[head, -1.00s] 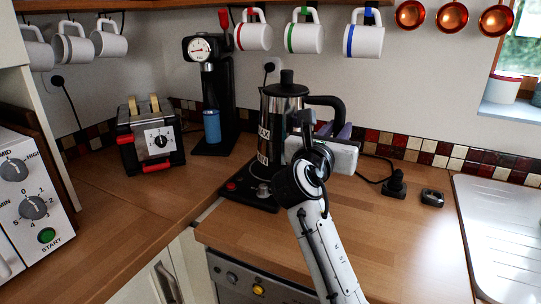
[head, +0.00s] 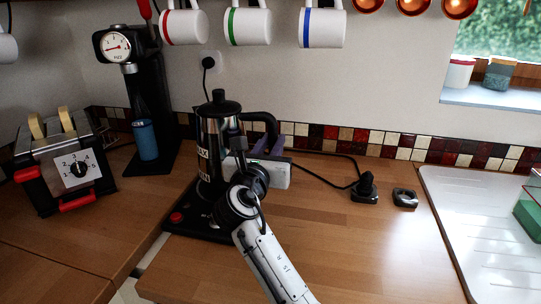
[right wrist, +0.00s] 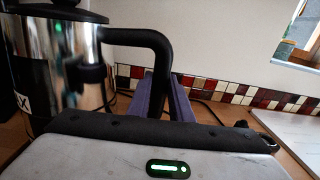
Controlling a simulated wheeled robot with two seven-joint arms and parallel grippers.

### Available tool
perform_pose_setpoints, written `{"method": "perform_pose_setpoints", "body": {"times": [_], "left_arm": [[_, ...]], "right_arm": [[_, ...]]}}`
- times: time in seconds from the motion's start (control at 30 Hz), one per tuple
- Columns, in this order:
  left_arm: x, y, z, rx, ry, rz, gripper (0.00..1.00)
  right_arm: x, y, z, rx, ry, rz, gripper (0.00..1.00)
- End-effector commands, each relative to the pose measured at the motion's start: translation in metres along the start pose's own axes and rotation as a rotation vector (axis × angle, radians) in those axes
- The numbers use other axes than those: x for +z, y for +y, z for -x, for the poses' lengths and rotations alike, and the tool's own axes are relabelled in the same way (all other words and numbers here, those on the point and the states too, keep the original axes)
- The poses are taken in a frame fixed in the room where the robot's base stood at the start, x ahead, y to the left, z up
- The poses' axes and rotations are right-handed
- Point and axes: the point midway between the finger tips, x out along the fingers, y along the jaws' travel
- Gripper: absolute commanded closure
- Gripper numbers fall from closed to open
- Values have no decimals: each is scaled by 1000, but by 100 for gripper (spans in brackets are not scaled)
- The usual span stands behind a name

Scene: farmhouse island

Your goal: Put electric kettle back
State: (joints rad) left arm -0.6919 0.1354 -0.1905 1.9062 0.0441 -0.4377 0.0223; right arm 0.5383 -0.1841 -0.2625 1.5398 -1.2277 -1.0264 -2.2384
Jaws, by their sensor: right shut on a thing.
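The electric kettle (head: 209,135) is a steel and black jug with a black lid and a black handle (head: 258,118) on its right side. It is upright at a black base (head: 190,223) with a red button, behind my right arm. My arm hides part of its bottom, so I cannot tell whether it touches the base. My right gripper (head: 265,147) has purple fingers and is shut on the handle's lower part. In the right wrist view the fingers (right wrist: 164,95) lie on both sides of the handle, with the kettle body (right wrist: 62,65) to the left. My left gripper is out of view.
A toaster (head: 66,168) and a black coffee machine (head: 146,110) stand to the left. A black plug block (head: 365,188) with a cord and a small dark object (head: 405,197) lie to the right. Mugs hang above. The wooden counter (head: 345,250) is clear at the front right.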

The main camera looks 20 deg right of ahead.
Motion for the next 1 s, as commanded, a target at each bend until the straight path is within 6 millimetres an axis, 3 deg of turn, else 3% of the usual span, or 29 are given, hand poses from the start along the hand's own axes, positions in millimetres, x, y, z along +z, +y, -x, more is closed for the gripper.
{"method": "perform_pose_setpoints", "body": {"times": [0.2, 0.6, 0.63, 0.73, 1.0], "left_arm": [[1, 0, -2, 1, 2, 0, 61], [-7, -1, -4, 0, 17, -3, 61], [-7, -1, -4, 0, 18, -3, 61], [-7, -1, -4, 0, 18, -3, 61], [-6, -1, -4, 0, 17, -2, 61]], "right_arm": [[-24, 1, 0, 2, -6, -5, 100], [-28, 1, 0, 1, -6, -5, 100], [-32, 1, 0, 0, 0, 0, 79], [-32, 1, 0, 0, 0, 0, 62], [-32, 1, 0, 0, 1, -1, 62]]}}
